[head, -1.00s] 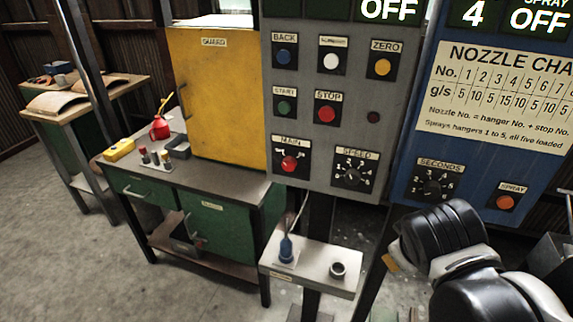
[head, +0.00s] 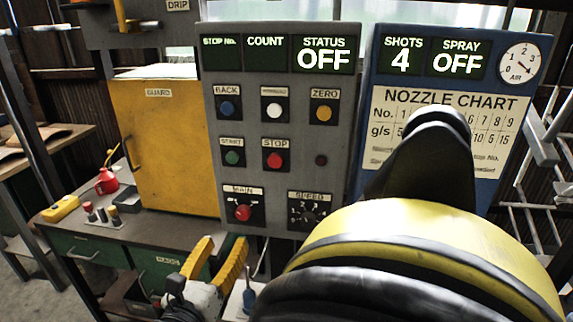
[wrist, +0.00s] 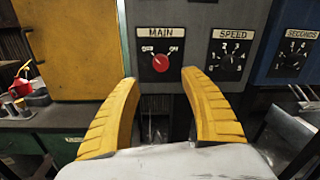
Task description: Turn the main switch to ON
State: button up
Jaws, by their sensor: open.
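The main switch (head: 243,212) is a red knob on a black plate under a MAIN label, low on the grey control panel (head: 228,180). The wrist view shows the knob (wrist: 161,62) close up, with small position labels above it; I cannot tell which one it points to. The STATUS display (head: 325,60) reads OFF. My gripper (head: 221,248) has yellow ribbed fingers, spread apart and empty. In the wrist view the gap between the fingertips (wrist: 160,78) lies in line with the knob, just below it. The fingers appear short of the panel and not touching the knob.
The SPEED dial (head: 308,210) sits right of the switch, with START (head: 232,157) and STOP (head: 275,160) buttons above. A blue spray panel (head: 370,75) stands to the right, partly hidden by my arm. A yellow guard box (head: 165,140) stands on the bench at left.

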aim_at(241, 215)
jog(key=w+b, duration=0.1)
jog(key=w, duration=0.2)
jog(key=w+d+b, duration=0.1)
jog(key=w, duration=0.3)
jog(key=w+b, duration=0.1)
jog(key=w, duration=0.2)
jog(key=shift+w+d, duration=0.15)
jog(key=shift+d, duration=0.05)
grip_shut()
